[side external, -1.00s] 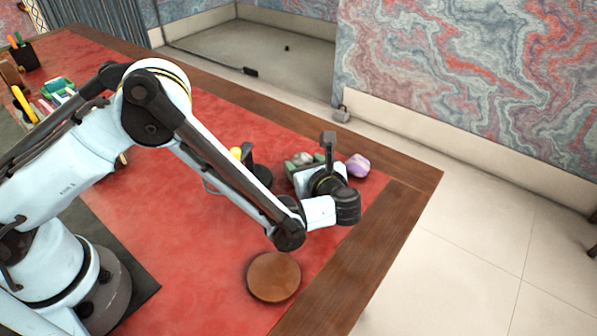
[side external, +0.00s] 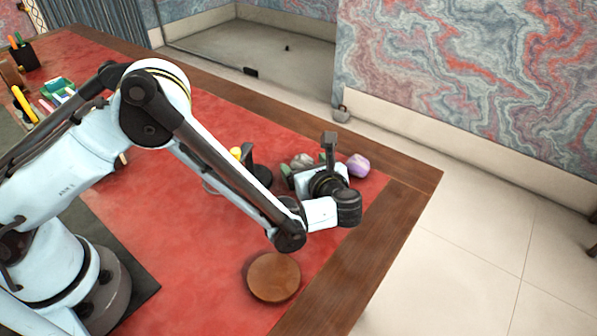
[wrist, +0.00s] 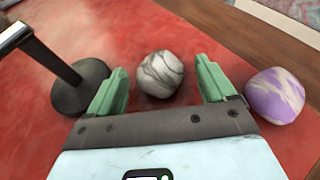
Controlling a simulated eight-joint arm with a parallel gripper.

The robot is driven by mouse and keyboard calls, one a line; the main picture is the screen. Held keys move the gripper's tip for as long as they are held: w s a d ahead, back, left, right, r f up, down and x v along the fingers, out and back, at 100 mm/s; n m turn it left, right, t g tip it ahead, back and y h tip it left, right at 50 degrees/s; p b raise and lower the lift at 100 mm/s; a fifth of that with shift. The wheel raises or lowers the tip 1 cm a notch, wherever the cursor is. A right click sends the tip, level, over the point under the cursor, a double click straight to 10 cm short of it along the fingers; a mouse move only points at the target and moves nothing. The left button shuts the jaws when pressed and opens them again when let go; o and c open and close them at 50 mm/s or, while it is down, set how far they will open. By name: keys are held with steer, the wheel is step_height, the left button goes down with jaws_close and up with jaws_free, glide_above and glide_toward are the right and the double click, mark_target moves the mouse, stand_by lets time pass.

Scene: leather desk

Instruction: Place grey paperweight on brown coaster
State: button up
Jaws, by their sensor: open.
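The grey paperweight, a rounded stone with dark veins, lies on the red desk top and shows whole in the wrist view (wrist: 160,66). In the side view the grey paperweight (side external: 304,159) is partly hidden behind my gripper. My gripper (wrist: 159,82) is open, with one green finger on each side of the stone and a visible gap to each. In the side view my gripper (side external: 306,167) is low over the far right part of the desk. The brown coaster (side external: 273,277), a bare round disc, lies near the front right edge, apart from the gripper.
A purple and white stone (wrist: 274,96) lies just outside the right finger. A black round stand with an upright post (wrist: 80,88) is close outside the left finger. The red surface between gripper and coaster looks clear. Pens and stationery stand far left.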

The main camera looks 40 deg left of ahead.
steer(key=v, duration=1)
steer(key=shift+s+d+r, duration=0.1)
steer(key=shift+s+d, duration=0.05)
steer(key=shift+d, duration=0.1)
steer(key=shift+o, duration=0.5)
steer(key=shift+s+d+r, duration=0.2)
steer(key=shift+s+d, duration=0.05)
steer(key=shift+d, duration=0.1)
steer(key=shift+s+f, duration=0.1)
steer(key=shift+s, duration=0.1)
steer(key=x, duration=1.2)
steer(key=shift+w, duration=0.15)
steer(key=shift+d, duration=0.1)
steer(key=shift+c, duration=0.4)
